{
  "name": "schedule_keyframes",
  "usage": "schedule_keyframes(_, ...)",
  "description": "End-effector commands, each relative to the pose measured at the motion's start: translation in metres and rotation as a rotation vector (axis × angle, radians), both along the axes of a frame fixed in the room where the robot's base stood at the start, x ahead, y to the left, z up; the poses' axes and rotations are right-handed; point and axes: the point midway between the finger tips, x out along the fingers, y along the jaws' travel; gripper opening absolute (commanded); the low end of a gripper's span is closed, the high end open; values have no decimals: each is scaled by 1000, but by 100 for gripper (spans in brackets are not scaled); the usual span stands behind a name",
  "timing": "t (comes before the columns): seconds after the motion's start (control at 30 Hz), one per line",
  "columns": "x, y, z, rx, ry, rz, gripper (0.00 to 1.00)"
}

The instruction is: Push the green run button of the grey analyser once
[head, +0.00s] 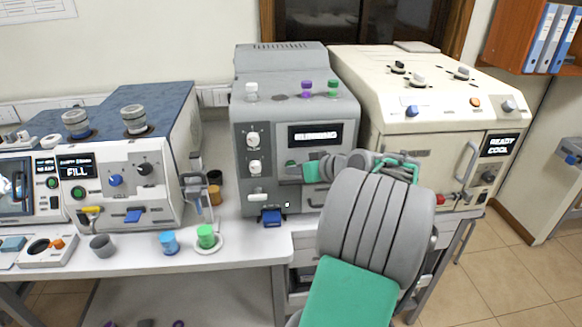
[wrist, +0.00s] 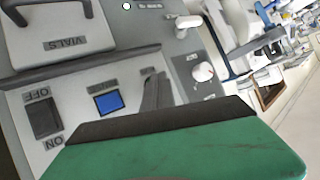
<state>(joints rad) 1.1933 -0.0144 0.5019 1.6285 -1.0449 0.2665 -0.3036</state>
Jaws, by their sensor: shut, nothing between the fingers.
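The grey analyser (head: 290,75) stands in the middle of the bench, with a display (head: 315,135) and two white knobs on its front. A small green patch (head: 291,163) below the display looks like the run button. My gripper (head: 306,168) is shut and empty, just right of this patch and in front of the panel. In the wrist view the panel is upside down; my shut fingers (wrist: 154,90) point at the spot beside the blue button (wrist: 108,103) and hide the green button. I cannot tell whether the fingertips touch it.
A black on/off switch (wrist: 43,117), a handled vials cover (wrist: 62,30) and a white knob (wrist: 203,72) surround the fingers. A cream machine (head: 425,125) stands close on the right, a blue-topped machine (head: 150,95) on the left. Cups (head: 206,236) stand on the bench front.

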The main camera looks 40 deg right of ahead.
Motion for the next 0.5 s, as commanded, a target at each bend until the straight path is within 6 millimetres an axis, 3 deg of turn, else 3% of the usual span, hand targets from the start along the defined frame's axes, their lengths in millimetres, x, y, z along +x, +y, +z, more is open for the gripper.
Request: schedule_keyframes(0.5,-5,3,-1,-1,-1,-2,0)
